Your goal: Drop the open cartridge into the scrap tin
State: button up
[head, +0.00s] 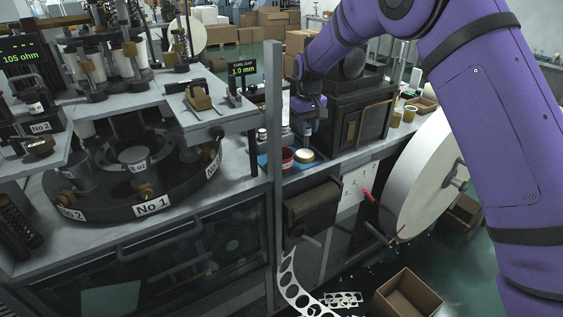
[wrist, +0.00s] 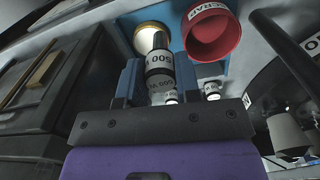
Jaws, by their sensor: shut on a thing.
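My gripper (head: 309,116) is shut on a grey cylindrical cartridge, pointing down above the blue mat (head: 264,161). In the wrist view the cartridge (wrist: 159,72) sits between the two blue fingers and bears a label reading about "500 W". Its far end overlaps the gold-rimmed tin in that view; whether it is open inside cannot be told. The red tin (wrist: 212,32) with a "SCRAP" label stands to the right of the cartridge in the wrist view. In the head view the red tin (head: 287,158) is below and left of my gripper, apart from it.
A gold-rimmed pale tin (head: 304,156) stands right beside the red tin. Small labelled cylinders (wrist: 211,91) show past the fingers in the wrist view. A dark box-shaped machine (head: 359,110) stands close on the right, and a grey post (head: 273,130) on the left.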

jog(key=a+r+n, duration=0.1)
jog(key=a+r, duration=0.4)
jog(key=a, duration=0.1)
notch_tip(320, 180, down, 6)
jog(key=shift+s, duration=0.35)
jog(key=shift+a, duration=0.1)
jog(key=o, duration=1)
jog(key=shift+r, duration=0.1)
notch_tip(320, 180, up, 11)
jog(key=shift+f, duration=0.2)
